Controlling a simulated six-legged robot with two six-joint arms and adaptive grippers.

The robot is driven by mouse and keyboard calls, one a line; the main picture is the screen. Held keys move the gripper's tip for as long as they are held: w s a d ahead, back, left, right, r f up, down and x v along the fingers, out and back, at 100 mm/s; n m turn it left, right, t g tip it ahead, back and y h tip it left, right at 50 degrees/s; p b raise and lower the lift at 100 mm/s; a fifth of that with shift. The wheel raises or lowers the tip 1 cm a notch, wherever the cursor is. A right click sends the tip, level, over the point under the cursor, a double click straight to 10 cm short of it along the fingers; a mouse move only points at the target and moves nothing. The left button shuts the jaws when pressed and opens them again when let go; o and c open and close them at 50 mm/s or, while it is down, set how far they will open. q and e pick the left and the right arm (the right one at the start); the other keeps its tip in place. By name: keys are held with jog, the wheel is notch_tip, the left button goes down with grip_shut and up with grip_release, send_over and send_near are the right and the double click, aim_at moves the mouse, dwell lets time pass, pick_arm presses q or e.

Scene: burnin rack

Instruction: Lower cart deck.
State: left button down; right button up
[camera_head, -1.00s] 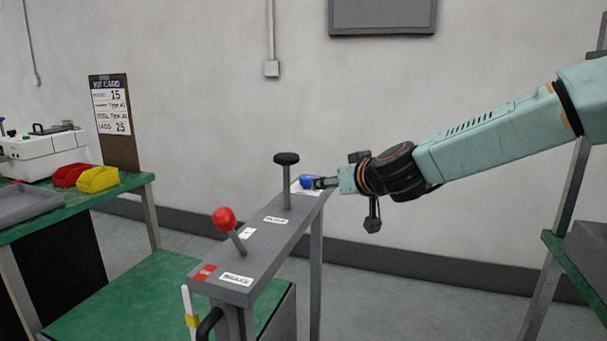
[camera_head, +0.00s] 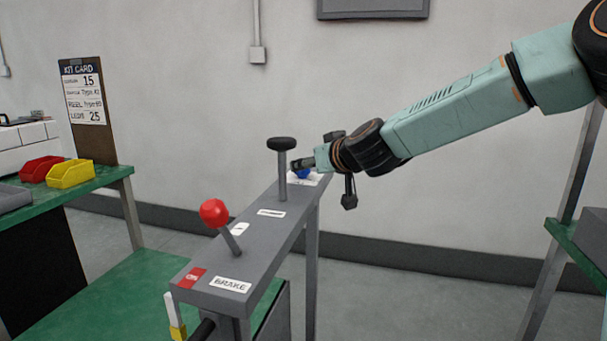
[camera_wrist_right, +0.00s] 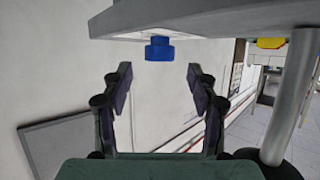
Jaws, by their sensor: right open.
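The cart's grey control bar (camera_head: 245,250) runs away from me beside its green deck (camera_head: 130,285). A red ball lever (camera_head: 214,212) leans at its near end by a BRAKE label (camera_head: 231,284). A black-capped post (camera_head: 281,144) stands upright further along. A blue knob (camera_head: 303,174) is at the far end, partly hidden by my right gripper (camera_head: 301,163). In the right wrist view the gripper (camera_wrist_right: 160,88) is open and empty. The blue knob (camera_wrist_right: 159,48) is ahead, between the finger lines and apart from them. The post (camera_wrist_right: 297,90) is close on the right.
A green workbench (camera_head: 110,178) at left carries a red bin (camera_head: 38,168), a yellow bin (camera_head: 71,174) and a kit card board (camera_head: 90,110). A green shelf frame (camera_head: 570,240) stands at right. The floor between cart and shelf is clear.

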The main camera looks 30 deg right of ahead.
aim_at(306, 171)
jog(key=shift+f+b+x, duration=0.25)
jog(key=shift+b+x, duration=0.4)
jog(key=shift+x, duration=0.55)
jog(key=shift+w+b, duration=0.5)
jog(key=shift+w+d+f, duration=0.1)
jog(key=shift+w+f, duration=0.05)
jog(key=shift+w, duration=0.1)
